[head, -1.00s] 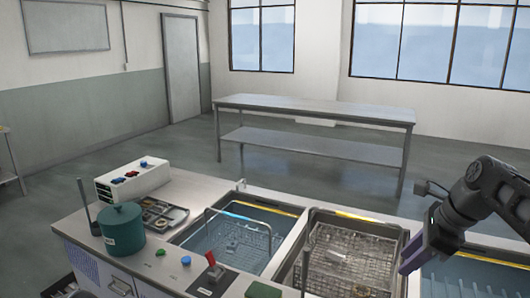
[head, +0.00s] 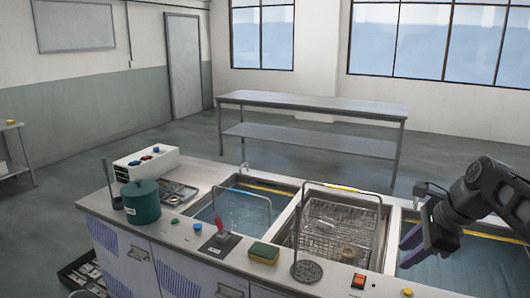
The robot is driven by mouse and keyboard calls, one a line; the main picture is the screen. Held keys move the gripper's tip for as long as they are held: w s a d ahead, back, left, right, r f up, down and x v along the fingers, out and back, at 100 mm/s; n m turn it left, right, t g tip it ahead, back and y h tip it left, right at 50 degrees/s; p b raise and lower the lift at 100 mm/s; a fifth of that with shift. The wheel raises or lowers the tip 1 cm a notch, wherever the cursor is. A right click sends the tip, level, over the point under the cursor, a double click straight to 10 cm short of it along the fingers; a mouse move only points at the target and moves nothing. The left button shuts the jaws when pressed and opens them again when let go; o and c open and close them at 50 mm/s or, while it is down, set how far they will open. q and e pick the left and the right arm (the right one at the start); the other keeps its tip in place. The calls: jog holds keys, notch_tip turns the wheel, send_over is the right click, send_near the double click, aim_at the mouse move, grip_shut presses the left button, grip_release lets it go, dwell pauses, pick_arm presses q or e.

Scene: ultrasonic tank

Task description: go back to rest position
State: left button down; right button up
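My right gripper (head: 415,232) hangs at the right, over the near-left part of the right tank (head: 470,262). One dark purple finger shows, and the pose hides whether the fingers are apart. I see nothing held in it. My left gripper is not in view. A wire-mesh basket (head: 335,225) with a tall handle sits in the middle tank (head: 385,232). Another tall handle (head: 240,190) stands in the left tank (head: 283,190), which holds blue liquid.
On the counter stand a green pot (head: 141,203), a white box with coloured knobs (head: 146,165), a small tray (head: 178,195), a yellow-green sponge (head: 264,253) and a round perforated disc with an upright rod (head: 307,271). A long metal table (head: 310,104) stands behind, with open floor between.

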jog(key=w+a+f+n+t, duration=0.3)
jog(key=w+f+n, duration=0.45)
jog(key=f, duration=0.25)
jog(key=s+a+f+n+g, duration=0.1)
jog(key=s+a+f+n, duration=0.2)
jog(key=f, duration=0.6)
jog(key=s+a+f+n, duration=0.1)
jog(key=a+f+n, duration=0.25)
jog(key=f, duration=0.45)
jog(key=s+a+f+n+g, duration=0.1)
jog(key=s+a+f+n, duration=0.1)
jog(key=s+a+f, duration=0.35)
jog(key=s+a+f+n+g, duration=0.1)
jog(key=s+a+f+n, duration=0.15)
jog(key=s+f, duration=0.5)
jog(key=s+a+f+g, duration=0.2)
jog(key=s+a+f, duration=0.1)
jog(key=s, duration=0.6)
jog(key=s+a+f+g+y, duration=0.1)
jog(key=s+a+f, duration=0.2)
jog(key=s, duration=0.6)
notch_tip(320, 180, down, 3)
jog(key=shift+s+a+r+n+g, duration=0.1)
jog(key=shift+s+a+n+g, duration=0.25)
jog(key=shift+s+a+g, duration=0.05)
